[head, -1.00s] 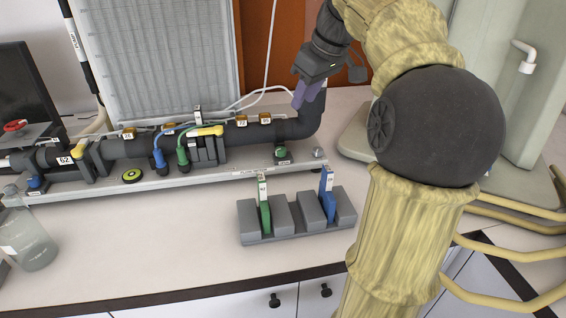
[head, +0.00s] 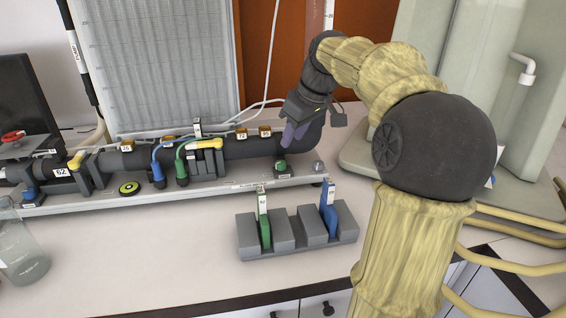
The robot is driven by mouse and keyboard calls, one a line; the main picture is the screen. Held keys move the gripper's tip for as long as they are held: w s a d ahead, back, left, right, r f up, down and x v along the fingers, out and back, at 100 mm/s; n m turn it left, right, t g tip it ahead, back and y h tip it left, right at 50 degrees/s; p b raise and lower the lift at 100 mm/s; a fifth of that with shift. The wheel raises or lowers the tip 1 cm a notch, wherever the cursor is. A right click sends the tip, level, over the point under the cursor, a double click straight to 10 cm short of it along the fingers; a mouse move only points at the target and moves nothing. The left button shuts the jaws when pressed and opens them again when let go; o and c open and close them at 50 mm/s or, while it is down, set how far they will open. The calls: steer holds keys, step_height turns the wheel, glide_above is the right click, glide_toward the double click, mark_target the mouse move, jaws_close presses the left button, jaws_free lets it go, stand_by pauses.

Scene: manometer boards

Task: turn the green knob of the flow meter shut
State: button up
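A small green knob (head: 281,167) with a white label sits on the rail of the manometer board, below the right end of the dark pipe (head: 250,146). My gripper (head: 287,146) points down just above this knob, with its purple fingers in front of the pipe. The fingertips look very close to the knob's top; I cannot tell whether they touch it. The fingers overlap in this view, so their opening does not show.
Blue and green hoses (head: 181,160) and yellow-handled fittings lie along the pipe to the left. A grey block (head: 283,241) holding a green and a blue tagged piece stands in front of the rail. A glass bottle (head: 20,250) is at far left.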

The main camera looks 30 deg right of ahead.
mark_target(281, 163)
steer(key=b+x, duration=0.2)
steer(key=x, duration=0.7)
steer(key=c, duration=0.7)
